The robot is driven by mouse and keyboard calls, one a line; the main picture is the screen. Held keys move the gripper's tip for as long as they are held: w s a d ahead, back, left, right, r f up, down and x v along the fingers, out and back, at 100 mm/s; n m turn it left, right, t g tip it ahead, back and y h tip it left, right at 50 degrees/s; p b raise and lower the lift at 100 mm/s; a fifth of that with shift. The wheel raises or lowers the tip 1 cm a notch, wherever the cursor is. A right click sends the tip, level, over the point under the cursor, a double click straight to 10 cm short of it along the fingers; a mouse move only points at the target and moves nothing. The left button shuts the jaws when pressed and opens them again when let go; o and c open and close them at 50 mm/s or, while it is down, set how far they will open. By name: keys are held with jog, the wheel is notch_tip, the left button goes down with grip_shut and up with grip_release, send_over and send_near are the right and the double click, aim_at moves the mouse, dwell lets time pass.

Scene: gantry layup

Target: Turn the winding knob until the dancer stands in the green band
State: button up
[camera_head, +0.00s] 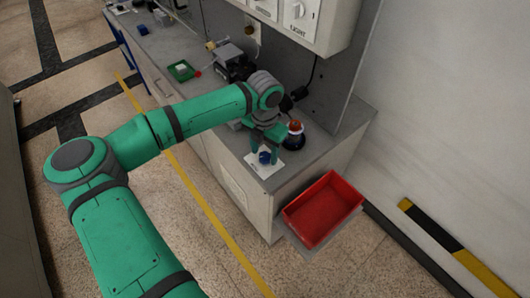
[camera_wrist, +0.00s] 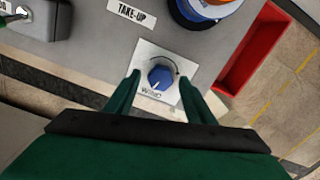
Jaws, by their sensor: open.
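The winding knob (camera_wrist: 161,77) is blue with a white mark and sits on a white plate (camera_wrist: 148,54) lettered WIND in the wrist view. In the head view the knob (camera_head: 264,157) shows small at the near end of the bench. My gripper (camera_wrist: 159,79) is open, with one green finger on each side of the knob; I cannot tell whether they touch it. My gripper also shows over the plate in the head view (camera_head: 265,148). I cannot make out the dancer or its green band in either view.
A red bin (camera_head: 323,208) stands at the bench's near end. An orange, white and blue round part (camera_head: 295,133) stands behind the knob, near the TAKE-UP label (camera_wrist: 131,13). A green tray (camera_head: 181,70) and a dark machine (camera_head: 234,66) are farther along the bench.

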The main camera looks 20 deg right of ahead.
aim_at(265, 156)
notch_tip(265, 156, up, 10)
dwell(0.4)
jog(key=shift+d, duration=0.1)
